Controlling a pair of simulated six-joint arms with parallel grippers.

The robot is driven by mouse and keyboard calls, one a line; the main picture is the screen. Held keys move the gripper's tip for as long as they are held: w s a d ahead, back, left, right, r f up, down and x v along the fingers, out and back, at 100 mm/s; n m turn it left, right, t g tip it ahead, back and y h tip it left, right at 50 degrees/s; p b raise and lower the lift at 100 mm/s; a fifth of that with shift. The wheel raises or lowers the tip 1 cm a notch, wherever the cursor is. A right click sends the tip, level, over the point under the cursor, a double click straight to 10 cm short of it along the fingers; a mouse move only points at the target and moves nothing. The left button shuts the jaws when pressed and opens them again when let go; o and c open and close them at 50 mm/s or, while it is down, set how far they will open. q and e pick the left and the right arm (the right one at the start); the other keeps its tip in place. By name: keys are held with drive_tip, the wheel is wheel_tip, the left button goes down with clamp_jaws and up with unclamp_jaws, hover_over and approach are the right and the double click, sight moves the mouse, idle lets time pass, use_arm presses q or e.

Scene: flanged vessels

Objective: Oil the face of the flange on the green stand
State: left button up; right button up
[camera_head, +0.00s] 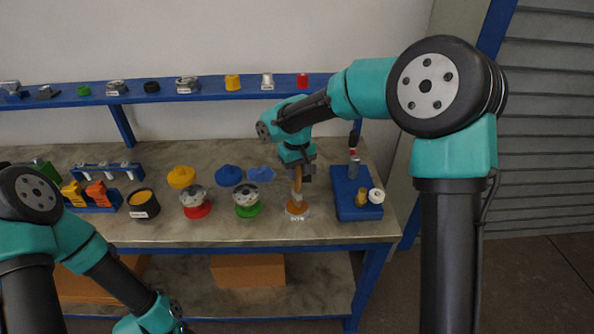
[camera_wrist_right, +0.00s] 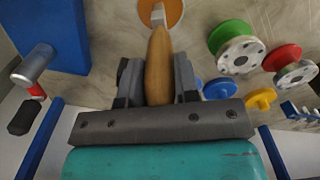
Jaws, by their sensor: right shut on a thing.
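My right gripper (camera_head: 299,170) is shut on the wooden handle of a brush (camera_wrist_right: 159,62), which points down. The brush's pale lower end (camera_wrist_right: 158,15) overlaps a small orange dish (camera_head: 296,209) with a white label; I cannot tell whether it touches what is in the dish. The flange (camera_head: 245,195), grey metal with bolt holes, sits on the green stand (camera_head: 248,211) to the left of the dish. In the right wrist view the flange (camera_wrist_right: 242,55) and green stand (camera_wrist_right: 225,35) are at upper right. My left arm is low at left; its gripper is out of frame.
A similar flange on a red stand (camera_head: 198,211) stands to the left. Yellow and blue pieces (camera_head: 229,175) lie behind. A blue block (camera_head: 348,205) with small items is at right. A dark pot (camera_head: 144,205) and blue rack (camera_head: 95,208) are at left.

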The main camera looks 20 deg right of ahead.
drive_tip(key=shift+f, duration=0.65)
idle(1.7)
drive_tip(key=shift+r, duration=3.6)
drive_tip(key=shift+s+d+r+m, duration=0.35)
drive_tip(key=shift+s+d+m, duration=0.1)
drive_tip(key=shift+s+d, duration=0.15)
drive_tip(key=shift+s+d+r+m, duration=0.3)
drive_tip(key=shift+s+d+m, duration=0.2)
drive_tip(key=shift+s+d, duration=0.1)
drive_tip(key=shift+s+d+r+m, duration=0.35)
drive_tip(key=shift+s+d+m, duration=0.1)
drive_tip(key=shift+s+d, duration=0.15)
